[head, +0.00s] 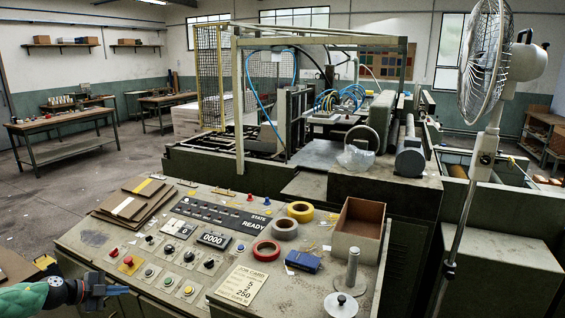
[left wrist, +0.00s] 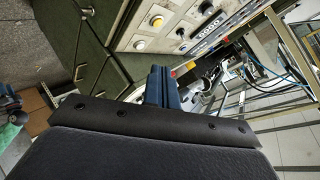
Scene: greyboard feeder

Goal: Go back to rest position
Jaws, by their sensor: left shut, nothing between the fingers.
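My left gripper (head: 112,290) is at the lower left of the head view, in front of the lower left corner of the control panel (head: 92,238). Its dark blue fingers are together and hold nothing. In the left wrist view the closed fingers (left wrist: 162,84) point toward the panel, which shows tilted behind them. I cannot tell from these views how far the fingertips are from the panel's edge.
The panel carries buttons, knobs, tape rolls (head: 266,250), a cardboard box (head: 358,228), a blue box (head: 302,261), a job card (head: 240,286) and stacked boards (head: 128,205). A fan (head: 486,60) stands at right. The machine (head: 300,150) is behind. Floor is open at left.

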